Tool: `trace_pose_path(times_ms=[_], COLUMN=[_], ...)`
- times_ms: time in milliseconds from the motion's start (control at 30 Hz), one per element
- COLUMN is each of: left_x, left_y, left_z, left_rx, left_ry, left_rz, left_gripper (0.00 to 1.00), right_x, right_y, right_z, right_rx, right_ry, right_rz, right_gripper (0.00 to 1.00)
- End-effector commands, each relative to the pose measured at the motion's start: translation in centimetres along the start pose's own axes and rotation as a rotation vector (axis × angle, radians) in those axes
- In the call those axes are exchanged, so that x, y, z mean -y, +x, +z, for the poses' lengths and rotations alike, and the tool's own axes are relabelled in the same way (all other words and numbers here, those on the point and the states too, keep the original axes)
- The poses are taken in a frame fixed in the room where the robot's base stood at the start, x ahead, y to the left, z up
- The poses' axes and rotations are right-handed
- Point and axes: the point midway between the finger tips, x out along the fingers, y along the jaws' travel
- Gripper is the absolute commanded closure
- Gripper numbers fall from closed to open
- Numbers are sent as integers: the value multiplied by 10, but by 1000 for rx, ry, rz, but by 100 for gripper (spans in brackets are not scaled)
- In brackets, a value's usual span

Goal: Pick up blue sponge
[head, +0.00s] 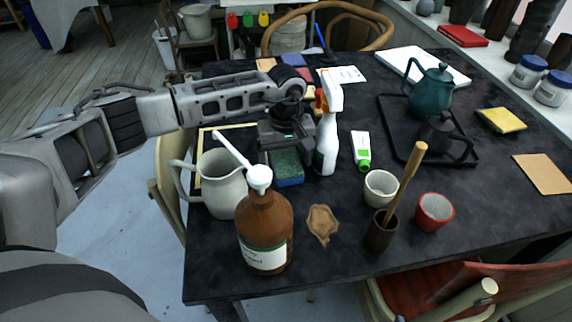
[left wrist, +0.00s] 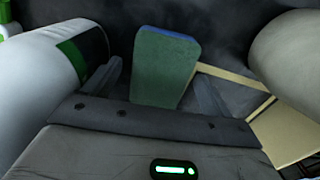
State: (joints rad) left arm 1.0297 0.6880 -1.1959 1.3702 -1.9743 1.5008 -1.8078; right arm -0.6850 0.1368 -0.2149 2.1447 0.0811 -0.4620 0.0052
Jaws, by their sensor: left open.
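The blue sponge (head: 287,170) has a dark green top and blue sides. It lies on the dark table between the white pitcher and the white spray bottle. In the left wrist view the sponge (left wrist: 165,66) shows its green face between the two fingers. My left gripper (head: 284,150) is open just above and behind the sponge, with its fingers on either side (left wrist: 157,82). Whether the fingers touch it cannot be told. My right gripper is not in view.
The spray bottle (head: 327,135) stands close on the right and the pitcher (head: 222,183) close on the left. A brown pump bottle (head: 264,230) stands in front. A green-white tube (head: 361,150) and cups (head: 381,188) lie to the right.

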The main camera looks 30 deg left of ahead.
Motion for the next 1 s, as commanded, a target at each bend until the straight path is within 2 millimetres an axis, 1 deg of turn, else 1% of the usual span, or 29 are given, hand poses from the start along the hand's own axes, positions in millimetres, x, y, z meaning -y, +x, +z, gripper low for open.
trace_pose_path(times_ms=[200,267,300,367,400,767,867,1000], left_x=[0,0,0,0,0,0,0,-1], left_y=[1,1,1,1,0,-1,-6,-20], left_z=[0,0,0,0,0,0,-1,-1], left_rx=[0,0,0,0,0,0,-1,-2], left_ry=[0,0,0,0,0,0,0,0], left_rz=[0,0,0,0,0,0,2,3], left_gripper=[15,32,43,60,63,63,63,63], right_x=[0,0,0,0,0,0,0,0], right_y=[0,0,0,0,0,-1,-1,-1], right_z=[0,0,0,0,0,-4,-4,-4], right_rx=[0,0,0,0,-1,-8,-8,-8], right_ry=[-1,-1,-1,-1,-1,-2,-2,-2], right_rz=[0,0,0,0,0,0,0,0], right_gripper=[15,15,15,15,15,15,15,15])
